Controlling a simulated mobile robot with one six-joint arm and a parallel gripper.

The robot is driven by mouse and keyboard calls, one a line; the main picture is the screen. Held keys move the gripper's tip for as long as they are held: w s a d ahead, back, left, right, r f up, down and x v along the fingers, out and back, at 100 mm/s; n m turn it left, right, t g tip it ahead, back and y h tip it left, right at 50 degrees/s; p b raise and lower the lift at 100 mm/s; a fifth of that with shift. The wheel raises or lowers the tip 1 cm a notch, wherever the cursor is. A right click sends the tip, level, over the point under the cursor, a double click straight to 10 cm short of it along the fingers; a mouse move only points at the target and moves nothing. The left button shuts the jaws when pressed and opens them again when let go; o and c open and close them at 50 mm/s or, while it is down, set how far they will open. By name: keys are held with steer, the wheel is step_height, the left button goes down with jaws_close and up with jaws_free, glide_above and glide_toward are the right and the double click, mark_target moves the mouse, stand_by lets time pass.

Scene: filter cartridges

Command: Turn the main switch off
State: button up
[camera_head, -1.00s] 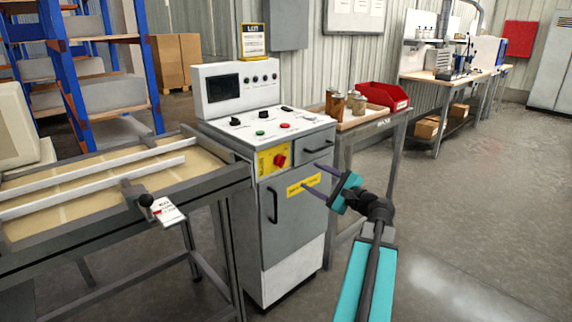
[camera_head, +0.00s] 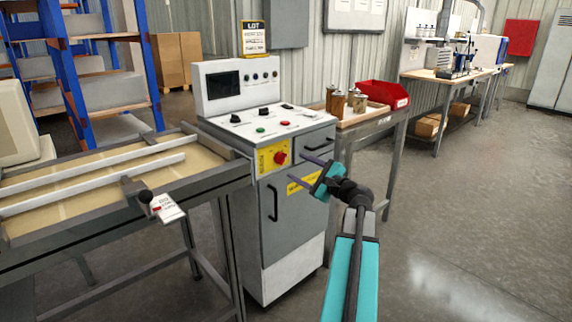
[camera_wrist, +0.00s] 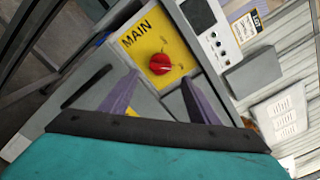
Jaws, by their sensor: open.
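The main switch (camera_head: 280,158) is a red rotary knob on a yellow plate (camera_head: 266,161) on the front of the grey control cabinet. In the wrist view the red knob (camera_wrist: 160,64) sits on the yellow plate marked MAIN (camera_wrist: 150,47), ahead of the fingertips. My gripper (camera_head: 297,168) is in front of the cabinet, to the right of and slightly below the knob. Its two purple fingers are apart with nothing between them. In the wrist view my gripper (camera_wrist: 160,90) has a finger on each side below the knob, apparently not touching it.
The cabinet has a drawer (camera_head: 318,143) right of the switch and a door with a black handle (camera_head: 272,203) below. A conveyor table (camera_head: 100,195) with a tagged lever (camera_head: 165,206) adjoins on the left. A side table holds jars and a red bin (camera_head: 383,94). Floor to the right is clear.

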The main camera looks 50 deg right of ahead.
mark_target(282, 158)
steer(key=shift+w+d+b, duration=0.15)
steer(key=shift+w+b, duration=0.05)
steer(key=shift+w, duration=1.55)
steer(key=shift+w+d+b, duration=0.1)
steer(key=shift+w+b, duration=0.05)
steer(key=shift+w, duration=1.6)
